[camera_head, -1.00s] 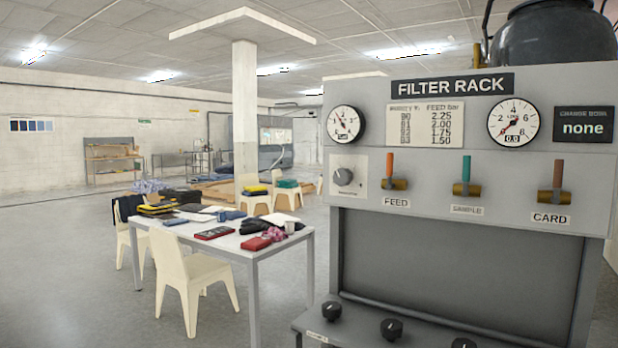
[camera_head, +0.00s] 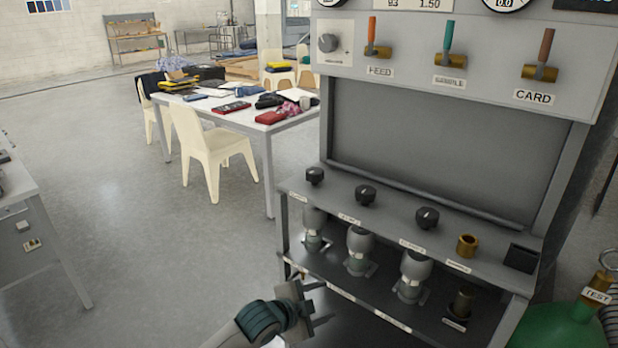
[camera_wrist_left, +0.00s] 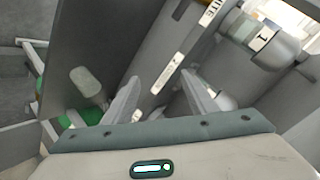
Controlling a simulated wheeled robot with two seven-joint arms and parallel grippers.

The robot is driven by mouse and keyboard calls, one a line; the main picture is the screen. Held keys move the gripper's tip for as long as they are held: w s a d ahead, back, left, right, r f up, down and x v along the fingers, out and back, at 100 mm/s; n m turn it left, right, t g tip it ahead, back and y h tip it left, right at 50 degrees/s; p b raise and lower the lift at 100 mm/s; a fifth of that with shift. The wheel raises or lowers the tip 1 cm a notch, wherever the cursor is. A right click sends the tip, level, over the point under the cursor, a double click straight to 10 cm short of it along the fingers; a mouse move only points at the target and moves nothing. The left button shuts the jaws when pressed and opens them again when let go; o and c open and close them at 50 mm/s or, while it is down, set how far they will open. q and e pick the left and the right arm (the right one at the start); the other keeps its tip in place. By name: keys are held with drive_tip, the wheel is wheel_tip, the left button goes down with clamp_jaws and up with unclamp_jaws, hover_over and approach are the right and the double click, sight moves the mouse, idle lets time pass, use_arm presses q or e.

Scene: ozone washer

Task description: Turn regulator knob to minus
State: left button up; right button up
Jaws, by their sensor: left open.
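The regulator knob (camera_head: 328,43) is a grey round knob on a pale plate at the left of the rack's upper panel, with a plus mark on the plate's right. The minus mark is too small to make out. My left gripper (camera_head: 320,304) is low in front of the rack's lower shelf, well below the knob. It is open, with nothing between its fingers. In the left wrist view the two fingers (camera_wrist_left: 158,98) stand apart, facing the labelled shelf edge. The knob does not show in that view. My right gripper is in neither view.
The rack's ledge carries several black knobs (camera_head: 365,195) and a brass fitting (camera_head: 467,246), with grey filter housings (camera_head: 359,251) below. FEED (camera_head: 372,38), SAMPLE (camera_head: 447,42) and CARD (camera_head: 543,56) levers sit right of the regulator. A green cylinder (camera_head: 560,326) stands at right.

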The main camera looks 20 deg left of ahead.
use_arm(q)
drive_tip(key=w+a+r+m+t+h, duration=0.1)
drive_tip(key=w+r+m, duration=0.2)
drive_tip(key=r, duration=0.8)
drive_tip(key=w+a+r+m+t, duration=0.15)
drive_tip(key=r+m, duration=0.25)
drive_tip(key=r, duration=0.6)
drive_tip(key=w+a+r+m+t+h, duration=0.1)
drive_tip(key=w+a+r+m, duration=0.2)
drive_tip(key=r, duration=0.8)
drive_tip(key=a+r+m+t, duration=0.1)
drive_tip(key=a+r+m, duration=0.2)
drive_tip(key=r, duration=1)
drive_tip(key=a+r+m+t, duration=0.1)
drive_tip(key=a+r+m, duration=0.2)
drive_tip(key=r, duration=0.9)
drive_tip(key=a, duration=0.2)
drive_tip(key=shift+s+a+r+m+p, duration=0.3)
drive_tip(key=shift+s+r+m, duration=0.1)
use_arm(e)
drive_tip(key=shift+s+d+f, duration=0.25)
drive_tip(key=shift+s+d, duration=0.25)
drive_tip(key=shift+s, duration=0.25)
use_arm(q)
drive_tip(key=shift+t, duration=0.25)
